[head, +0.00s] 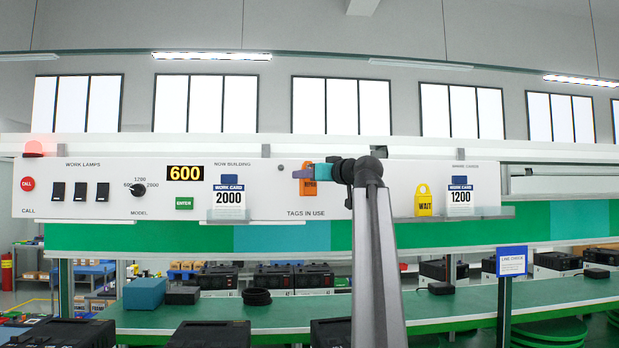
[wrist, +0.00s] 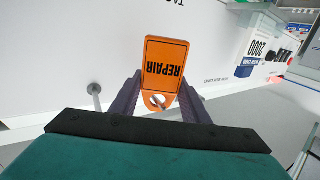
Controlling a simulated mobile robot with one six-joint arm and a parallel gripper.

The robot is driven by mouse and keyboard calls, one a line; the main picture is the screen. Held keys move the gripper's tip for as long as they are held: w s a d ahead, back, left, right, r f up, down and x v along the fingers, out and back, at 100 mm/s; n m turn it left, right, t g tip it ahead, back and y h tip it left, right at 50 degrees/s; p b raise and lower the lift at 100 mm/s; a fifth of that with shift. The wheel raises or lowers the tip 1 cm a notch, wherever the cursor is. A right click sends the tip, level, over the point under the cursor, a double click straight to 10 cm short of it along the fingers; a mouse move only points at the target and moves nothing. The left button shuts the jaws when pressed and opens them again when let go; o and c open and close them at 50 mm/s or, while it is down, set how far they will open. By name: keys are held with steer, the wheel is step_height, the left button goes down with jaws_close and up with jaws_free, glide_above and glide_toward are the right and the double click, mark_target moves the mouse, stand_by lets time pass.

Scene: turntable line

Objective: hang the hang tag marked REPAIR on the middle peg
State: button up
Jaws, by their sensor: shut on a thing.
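The orange hang tag marked REPAIR (wrist: 165,62) is between the two fingers of my gripper (wrist: 161,88), which is shut on its holed end. In the wrist view its lettering is upside down, and a grey pin-like shape shows in the hole; I cannot tell whether a peg passes through. In the head view the tag (head: 309,187) hangs below my gripper (head: 307,171), in front of the white panel above "TAGS IN USE". One grey peg (head: 281,167) shows left of the tag. Another peg (wrist: 94,90) shows left of my gripper in the wrist view. The middle peg is not clearly visible.
The 2000 work card (head: 229,200) stands on a ledge to the left. My arm covers part of the panel. The green bench (head: 300,309) below carries several black units.

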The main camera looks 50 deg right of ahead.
steer(key=shift+w+d+f+b, duration=0.1)
steer(key=shift+w+b, duration=0.05)
steer(key=shift+b, duration=0.2)
stand_by(0.6)
steer(key=o, duration=1.1)
steer(key=shift+s+a+b, duration=0.35)
steer(key=shift+s+a, duration=0.05)
steer(key=shift+s, duration=1.9)
steer(key=shift+s+a+b, duration=0.35)
steer(key=shift+s+a, duration=0.1)
steer(key=shift+s, duration=1.8)
steer(key=shift+s+a+b, duration=0.35)
steer(key=shift+s+a, duration=0.05)
steer(key=shift+s, duration=1.9)
